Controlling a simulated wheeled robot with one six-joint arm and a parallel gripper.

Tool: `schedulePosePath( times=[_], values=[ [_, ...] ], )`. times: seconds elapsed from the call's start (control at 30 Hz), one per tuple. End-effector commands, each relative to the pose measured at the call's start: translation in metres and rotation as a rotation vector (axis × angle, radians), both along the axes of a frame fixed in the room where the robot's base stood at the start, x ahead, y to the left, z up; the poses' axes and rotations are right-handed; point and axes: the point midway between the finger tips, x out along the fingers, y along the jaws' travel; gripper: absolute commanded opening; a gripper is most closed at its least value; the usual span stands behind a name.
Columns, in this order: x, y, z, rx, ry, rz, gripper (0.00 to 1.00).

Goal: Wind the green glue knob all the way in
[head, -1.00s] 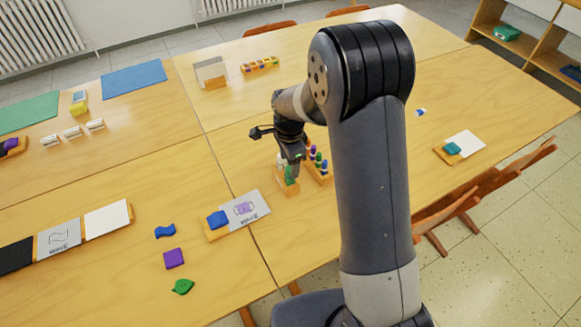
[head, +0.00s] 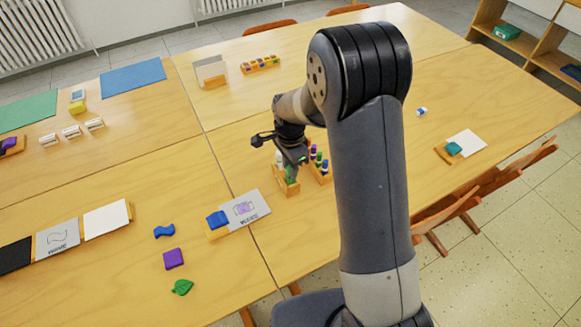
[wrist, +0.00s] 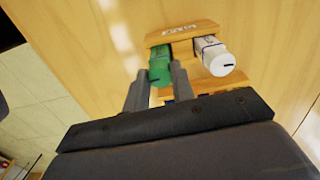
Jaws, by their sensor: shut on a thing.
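The green glue stick (wrist: 160,68) lies in a small wooden holder (wrist: 183,31) in the wrist view, beside a white glue stick (wrist: 214,57). My gripper (wrist: 161,88) is shut on the knob end of the green glue stick, one finger on each side. The fingers and the wrist hide most of the knob, so how far it is wound does not show. In the head view, my gripper (head: 291,174) points down at the holder (head: 287,189), with some green showing at the fingertips.
A wooden rack of coloured sticks (head: 321,166) stands close to the right of my gripper. A picture card (head: 247,208) and a blue block (head: 217,219) lie in front on the left. The table behind the gripper is mostly clear.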

Motion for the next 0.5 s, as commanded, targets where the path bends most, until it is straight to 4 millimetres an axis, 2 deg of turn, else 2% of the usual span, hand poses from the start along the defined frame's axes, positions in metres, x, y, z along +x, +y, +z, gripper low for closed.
schedulePosePath(
  times=[0.5],
  values=[
    [0.0023,0.0006,0.0035,0.006,-0.007,0.578,0.14]
  ],
)
